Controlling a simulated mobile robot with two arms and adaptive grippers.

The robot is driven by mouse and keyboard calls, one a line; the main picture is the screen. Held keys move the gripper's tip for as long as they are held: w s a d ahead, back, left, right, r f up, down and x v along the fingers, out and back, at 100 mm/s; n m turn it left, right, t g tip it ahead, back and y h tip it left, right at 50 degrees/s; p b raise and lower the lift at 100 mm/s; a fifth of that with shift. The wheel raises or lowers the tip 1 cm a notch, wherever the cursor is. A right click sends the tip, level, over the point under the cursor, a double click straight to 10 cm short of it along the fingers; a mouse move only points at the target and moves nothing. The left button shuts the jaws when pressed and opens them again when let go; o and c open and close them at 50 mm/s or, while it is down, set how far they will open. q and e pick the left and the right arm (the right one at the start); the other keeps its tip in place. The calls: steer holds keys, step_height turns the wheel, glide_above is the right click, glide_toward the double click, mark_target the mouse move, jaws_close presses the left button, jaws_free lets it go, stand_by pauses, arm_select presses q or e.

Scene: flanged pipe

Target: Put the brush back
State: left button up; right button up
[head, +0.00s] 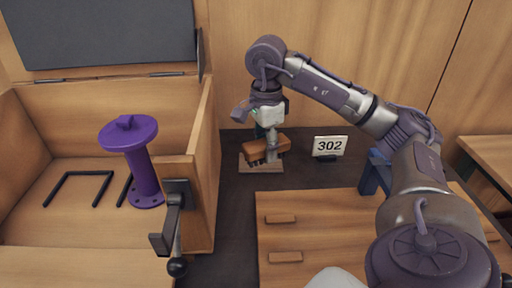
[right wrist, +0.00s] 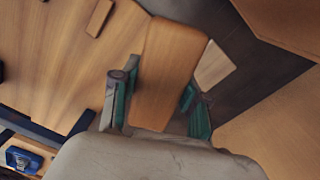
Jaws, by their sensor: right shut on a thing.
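The brush (head: 262,153) is a brown wooden block in the middle of the head view. My right gripper (head: 270,138) reaches down to it from above and is shut on it. In the right wrist view the brush (right wrist: 168,75) runs between the two green-padded fingers of my right gripper (right wrist: 158,103). A pale wooden plate (head: 247,167) lies on the dark floor under the brush in the head view; it also shows past the brush in the right wrist view (right wrist: 214,66). Whether the brush touches the plate is hard to tell. My left gripper is out of view.
A sign reading 302 (head: 330,146) stands right of the brush. An open wooden box (head: 206,150) at left holds a purple flanged pipe (head: 143,170) and black brackets (head: 75,174). A wooden surface with small blocks (head: 310,215) is in front; a blue item (right wrist: 25,158) shows at lower left.

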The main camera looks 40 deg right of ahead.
steer(key=shift+w+d+r, duration=0.1)
steer(key=shift+w+d, duration=0.05)
steer(key=shift+w, duration=0.05)
steer(key=w+d+f, duration=0.2)
steer(key=w, duration=0.1)
steer(key=w+d+f+p, duration=0.1)
steer(key=w+f, duration=0.1)
steer(key=w, duration=0.1)
steer(key=w+d+f, duration=0.2)
steer(key=w, duration=0.1)
steer(key=shift+w+d+f+p, duration=0.1)
steer(key=shift+d+f+p, duration=0.2)
steer(key=shift+d+p, duration=0.05)
steer(key=shift+f, duration=0.45)
step_height(320, 180, down, 3)
steer(key=shift+r, duration=0.2)
steer(key=shift+f+p, duration=0.3)
steer(key=shift+f, duration=0.15)
steer(key=o, duration=1.1)
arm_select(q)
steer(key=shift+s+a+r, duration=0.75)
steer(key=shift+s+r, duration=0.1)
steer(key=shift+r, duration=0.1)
